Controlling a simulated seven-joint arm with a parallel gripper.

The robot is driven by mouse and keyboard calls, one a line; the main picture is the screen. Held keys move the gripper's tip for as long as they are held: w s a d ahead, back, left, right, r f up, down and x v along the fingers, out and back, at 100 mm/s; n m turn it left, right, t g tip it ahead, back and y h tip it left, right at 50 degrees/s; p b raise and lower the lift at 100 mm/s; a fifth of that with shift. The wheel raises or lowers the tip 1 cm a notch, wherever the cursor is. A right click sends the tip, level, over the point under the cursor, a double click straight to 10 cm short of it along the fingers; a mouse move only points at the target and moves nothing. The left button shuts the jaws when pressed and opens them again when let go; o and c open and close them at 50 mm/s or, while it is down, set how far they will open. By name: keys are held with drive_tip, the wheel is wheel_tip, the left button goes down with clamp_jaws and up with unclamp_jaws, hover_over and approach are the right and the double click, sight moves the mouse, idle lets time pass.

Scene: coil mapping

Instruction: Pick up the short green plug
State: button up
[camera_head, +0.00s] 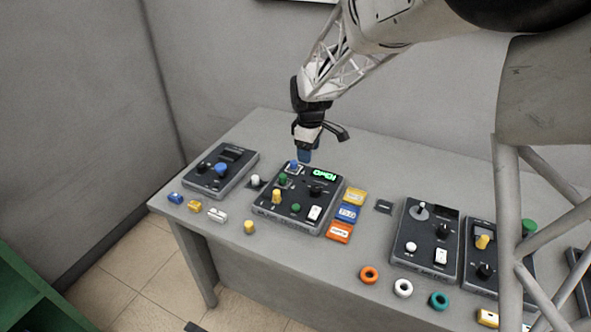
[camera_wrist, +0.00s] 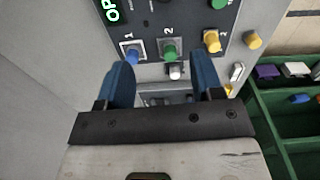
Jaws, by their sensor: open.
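A green plug (camera_head: 283,180) stands in the slot marked 2 of a dark panel (camera_head: 262,207); in the wrist view it (camera_wrist: 170,50) sits between the blue and yellow plugs. A second green piece (camera_head: 296,208), low and round, is on the same panel, at the top edge of the wrist view (camera_wrist: 218,4). I cannot tell for certain which is the short green plug. My gripper (camera_head: 305,156) has blue fingers, is open and empty, and is above the panel's back edge near the blue plug (camera_head: 294,165). The fingers (camera_wrist: 163,84) are spread apart in the wrist view.
A yellow plug (camera_head: 276,196) stands in slot 3, and a white plug (camera_head: 256,180) stands beside the panel. The panel's display (camera_head: 324,175) reads OPEN. Coloured blocks (camera_head: 349,213) lie to its right. Other control boxes (camera_head: 221,170) stand on the grey table (camera_head: 240,250).

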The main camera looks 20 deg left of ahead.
sight(283, 176)
drive_tip(key=a+f, duration=0.1)
drive_tip(key=a, duration=0.1)
drive_tip(key=a+f+n, duration=0.1)
drive_tip(key=a+f, duration=0.1)
drive_tip(key=a, duration=0.1)
drive_tip(key=a+f+n, duration=0.1)
drive_tip(key=a+f, duration=0.1)
drive_tip(key=a, duration=0.1)
drive_tip(key=shift+s+a+f, duration=0.15)
drive_tip(key=shift+a+f, duration=0.1)
drive_tip(key=shift+f, duration=1.3)
drive_tip(key=shift+f, duration=0.1)
drive_tip(key=shift+s+d+f, duration=0.1)
drive_tip(key=shift+f, duration=1.15)
drive_tip(key=shift+s+f, duration=0.1)
drive_tip(key=shift+f, duration=1.15)
drive_tip(key=shift+c, duration=0.2)
drive_tip(key=c, duration=1)
